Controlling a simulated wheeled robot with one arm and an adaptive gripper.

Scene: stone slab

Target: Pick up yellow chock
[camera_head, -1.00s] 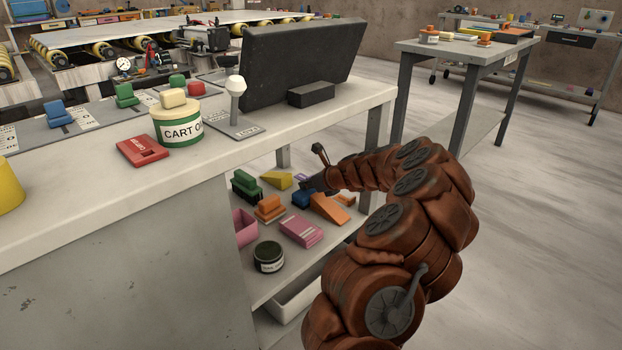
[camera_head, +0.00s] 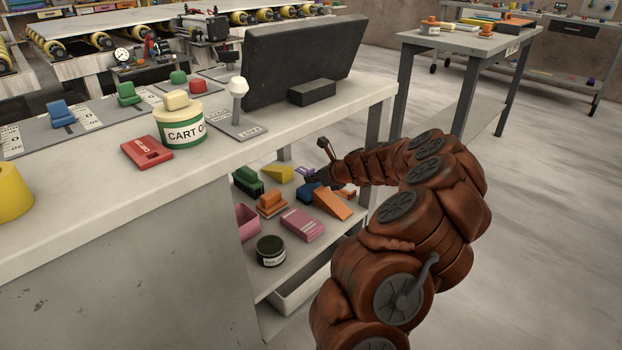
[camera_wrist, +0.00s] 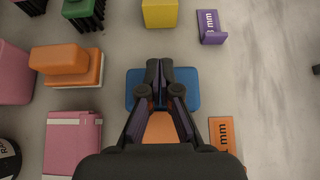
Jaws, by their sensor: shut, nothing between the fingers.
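The yellow chock (camera_head: 277,173) is a wedge on the lower shelf under the stone-topped bench, between a green block and a blue block. It also shows at the top of the wrist view (camera_wrist: 160,12), partly cut off by the frame edge. My gripper (camera_head: 312,181) reaches in over the shelf from the right. In the wrist view my gripper (camera_wrist: 159,66) is shut and empty, with its fingertips together over the blue block (camera_wrist: 190,88). The yellow chock lies beyond the fingertips, apart from them. Whether the fingers touch the blue block is unclear.
An orange wedge (camera_head: 333,203), a pink box (camera_head: 302,224), an orange block (camera_head: 271,203), a green block (camera_head: 247,181) and a dark jar (camera_head: 270,251) crowd the shelf. A purple piece (camera_wrist: 211,27) sits right of the chock. The bench top (camera_head: 230,150) overhangs the shelf.

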